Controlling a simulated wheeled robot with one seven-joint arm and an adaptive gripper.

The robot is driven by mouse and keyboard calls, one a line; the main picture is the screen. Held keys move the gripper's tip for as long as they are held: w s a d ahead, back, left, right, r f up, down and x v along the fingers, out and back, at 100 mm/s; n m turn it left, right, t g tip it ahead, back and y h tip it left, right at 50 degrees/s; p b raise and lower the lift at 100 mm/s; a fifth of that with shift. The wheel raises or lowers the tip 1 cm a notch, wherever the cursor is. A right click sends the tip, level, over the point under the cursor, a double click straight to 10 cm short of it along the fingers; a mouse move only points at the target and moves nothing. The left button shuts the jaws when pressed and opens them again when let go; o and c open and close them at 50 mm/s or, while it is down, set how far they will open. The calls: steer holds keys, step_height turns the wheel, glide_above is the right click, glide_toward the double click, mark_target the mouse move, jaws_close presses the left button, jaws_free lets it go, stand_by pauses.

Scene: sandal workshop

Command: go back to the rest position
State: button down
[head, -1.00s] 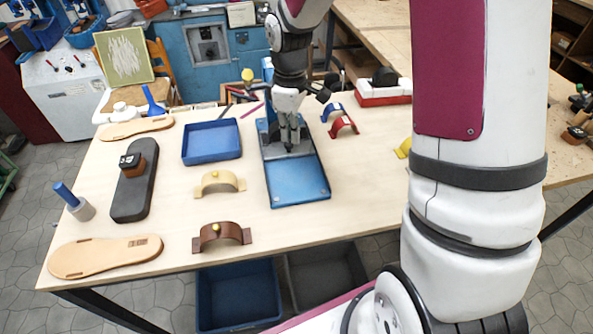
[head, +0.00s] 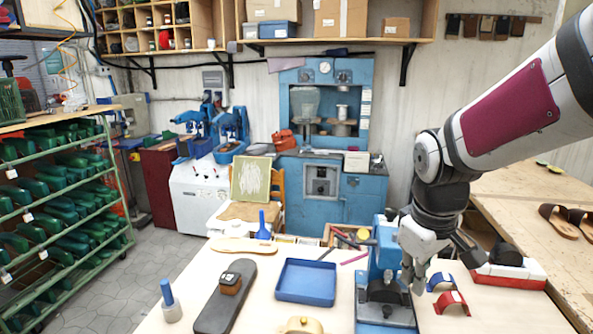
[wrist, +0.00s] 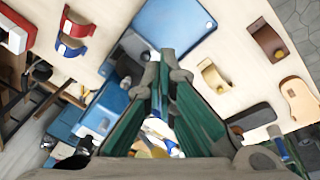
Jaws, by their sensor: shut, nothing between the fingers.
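My gripper (head: 413,287) is in front of and just right of the blue press (head: 388,245) on the workbench in the head view. Its fingers are closed together and hold nothing. In the wrist view the closed fingertips (wrist: 158,58) point toward the workbench, with the blue base plate of the press (wrist: 172,22) beyond them. My arm comes down from the upper right of the head view. I cannot tell the exact height of the gripper above the bench.
A blue tray (head: 306,282), a dark sole form (head: 225,298), a tan sole (head: 245,246), and blue (head: 440,281) and red (head: 452,302) straps lie on the bench. A red-and-white box (head: 510,272) stands right of the gripper. A green rack (head: 60,210) stands left.

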steer(key=s+r+m+t, duration=0.1)
steer(key=s+r+m, duration=0.2)
steer(key=s, duration=0.5)
steer(key=s+a+r+m+t, duration=0.1)
steer(key=s+r+m+t, duration=0.1)
steer(key=s+r, duration=0.3)
steer(key=s, duration=0.2)
steer(key=shift+s+a+m+y, duration=0.3)
steer(key=shift+s+m+y, duration=0.1)
stand_by(0.4)
